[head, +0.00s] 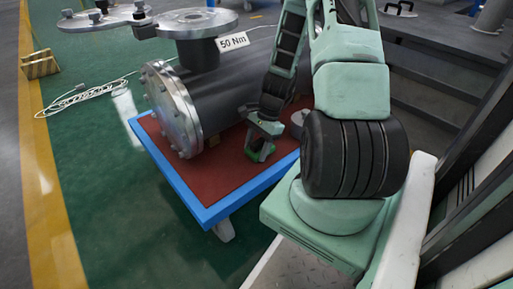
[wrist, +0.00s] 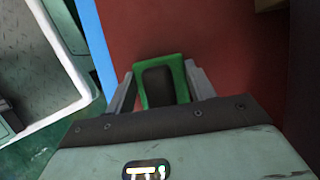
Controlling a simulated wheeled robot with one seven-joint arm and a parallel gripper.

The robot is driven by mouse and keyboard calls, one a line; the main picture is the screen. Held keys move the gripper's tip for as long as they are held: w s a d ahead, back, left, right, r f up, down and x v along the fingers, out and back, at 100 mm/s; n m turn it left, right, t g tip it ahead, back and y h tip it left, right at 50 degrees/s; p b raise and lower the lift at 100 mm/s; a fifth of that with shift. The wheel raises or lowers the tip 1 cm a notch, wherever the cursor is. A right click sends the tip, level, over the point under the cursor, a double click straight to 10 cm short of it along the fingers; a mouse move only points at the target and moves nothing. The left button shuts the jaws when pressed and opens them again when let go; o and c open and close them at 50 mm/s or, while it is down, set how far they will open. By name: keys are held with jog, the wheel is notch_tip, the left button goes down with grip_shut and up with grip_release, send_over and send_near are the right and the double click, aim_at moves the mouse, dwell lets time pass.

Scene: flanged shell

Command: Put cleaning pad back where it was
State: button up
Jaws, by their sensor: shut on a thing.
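The cleaning pad (wrist: 174,66), a green piece with a dark block in its middle, sits between the two fingers of my gripper (wrist: 160,90) in the wrist view. In the head view, my gripper (head: 261,139) is low over the red top of the blue-edged platform (head: 215,210), with the green pad (head: 256,154) at its fingertips. My gripper is shut on the pad. I cannot tell whether the pad touches the red surface.
A dark flanged shell (head: 225,95) with a "50 Nm" sign (head: 233,41) lies left of my gripper. A grey round part (head: 298,118) stands to the right. White cable (head: 80,100) lies on the green floor. The red surface before the shell is mostly clear.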

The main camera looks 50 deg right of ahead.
jog(key=o, duration=1)
jog(key=shift+o, duration=0.2)
jog(key=p+v, duration=0.7)
jog(key=v, duration=0.3)
jog(key=shift+r+p, duration=0.3)
jog(key=shift+r, duration=0.1)
jog(key=shift+d+r+p, duration=0.35)
jog(key=shift+r, duration=0.3)
jog(key=shift+s, duration=0.15)
